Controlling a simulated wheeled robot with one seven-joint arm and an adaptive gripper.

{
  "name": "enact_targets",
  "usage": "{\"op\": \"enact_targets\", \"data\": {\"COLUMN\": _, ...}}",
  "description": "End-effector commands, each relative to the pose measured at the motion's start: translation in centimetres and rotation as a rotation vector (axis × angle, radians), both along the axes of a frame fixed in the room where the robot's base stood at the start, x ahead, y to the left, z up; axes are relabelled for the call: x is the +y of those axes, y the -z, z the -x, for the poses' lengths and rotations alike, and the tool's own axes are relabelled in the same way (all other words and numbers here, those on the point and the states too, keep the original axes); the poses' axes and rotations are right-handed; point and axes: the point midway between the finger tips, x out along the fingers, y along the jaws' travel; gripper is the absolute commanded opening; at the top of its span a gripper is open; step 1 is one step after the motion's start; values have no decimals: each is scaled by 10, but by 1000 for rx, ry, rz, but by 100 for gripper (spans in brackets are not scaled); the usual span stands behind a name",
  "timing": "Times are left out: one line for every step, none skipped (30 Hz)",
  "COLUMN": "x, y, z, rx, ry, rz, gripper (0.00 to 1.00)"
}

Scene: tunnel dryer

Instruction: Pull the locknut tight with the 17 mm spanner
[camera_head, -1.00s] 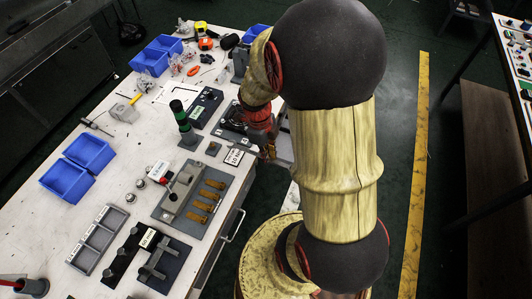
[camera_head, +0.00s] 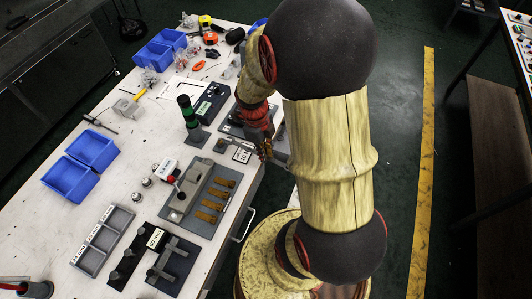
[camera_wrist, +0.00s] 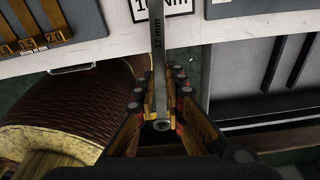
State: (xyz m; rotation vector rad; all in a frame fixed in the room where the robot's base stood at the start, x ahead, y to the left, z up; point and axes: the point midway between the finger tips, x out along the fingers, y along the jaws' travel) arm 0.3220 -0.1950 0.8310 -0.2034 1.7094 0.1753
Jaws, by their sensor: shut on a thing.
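The 17 mm spanner (camera_wrist: 158,70) shows in the wrist view as a long grey bar marked "17 mm". My gripper (camera_wrist: 163,108) is shut on it, with a finger on each side near its ring end (camera_wrist: 162,125). The shaft runs away from the fingers and out at the top edge, so its far end is hidden. In the head view my gripper (camera_head: 264,148) is at the bench's right edge, beside a "10 Nm" label (camera_head: 242,155); that label also shows in the wrist view (camera_wrist: 165,8). I cannot make out the locknut.
Blue bins (camera_head: 70,180), a grey tray (camera_head: 103,240) and a dark rack (camera_head: 172,268) occupy the bench.

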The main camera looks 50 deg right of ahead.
Motion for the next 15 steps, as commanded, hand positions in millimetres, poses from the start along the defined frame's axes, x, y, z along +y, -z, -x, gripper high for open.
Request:
{"op": "enact_targets", "data": {"x": 0, "y": 5, "z": -1, "rx": 0, "ry": 0, "rz": 0, "gripper": 0}}
{"op": "enact_targets", "data": {"x": 1, "y": 6, "z": -1, "rx": 0, "ry": 0, "rz": 0, "gripper": 0}}
{"op": "enact_targets", "data": {"x": 1, "y": 8, "z": -2, "rx": 0, "ry": 0, "rz": 0, "gripper": 0}}
{"op": "enact_targets", "data": {"x": 1, "y": 10, "z": -2, "rx": 0, "ry": 0, "rz": 0, "gripper": 0}}
{"op": "enact_targets", "data": {"x": 1, "y": 11, "z": -3, "rx": 0, "ry": 0, "rz": 0, "gripper": 0}}
{"op": "enact_targets", "data": {"x": 2, "y": 13, "z": -3, "rx": 0, "ry": 0, "rz": 0, "gripper": 0}}
{"op": "enact_targets", "data": {"x": 2, "y": 15, "z": -4, "rx": 0, "ry": 0, "rz": 0, "gripper": 0}}
{"op": "enact_targets", "data": {"x": 2, "y": 16, "z": -4, "rx": 0, "ry": 0, "rz": 0, "gripper": 0}}
{"op": "enact_targets", "data": {"x": 3, "y": 18, "z": -5, "rx": 0, "ry": 0, "rz": 0, "gripper": 0}}
{"op": "enact_targets", "data": {"x": 3, "y": 18, "z": -6, "rx": -1, "ry": -1, "rz": 1, "gripper": 0}}
{"op": "enact_targets", "data": {"x": 4, "y": 17, "z": -8, "rx": -1, "ry": -2, "rz": 0, "gripper": 0}}
{"op": "enact_targets", "data": {"x": 5, "y": 16, "z": -10, "rx": -1, "ry": -2, "rz": 0, "gripper": 0}}
{"op": "enact_targets", "data": {"x": 6, "y": 16, "z": -12, "rx": -2, "ry": -2, "rz": 0, "gripper": 0}}
{"op": "enact_targets", "data": {"x": 7, "y": 16, "z": -13, "rx": -2, "ry": -2, "rz": 0, "gripper": 0}}
{"op": "enact_targets", "data": {"x": 8, "y": 16, "z": -15, "rx": -2, "ry": -2, "rz": 0, "gripper": 0}}
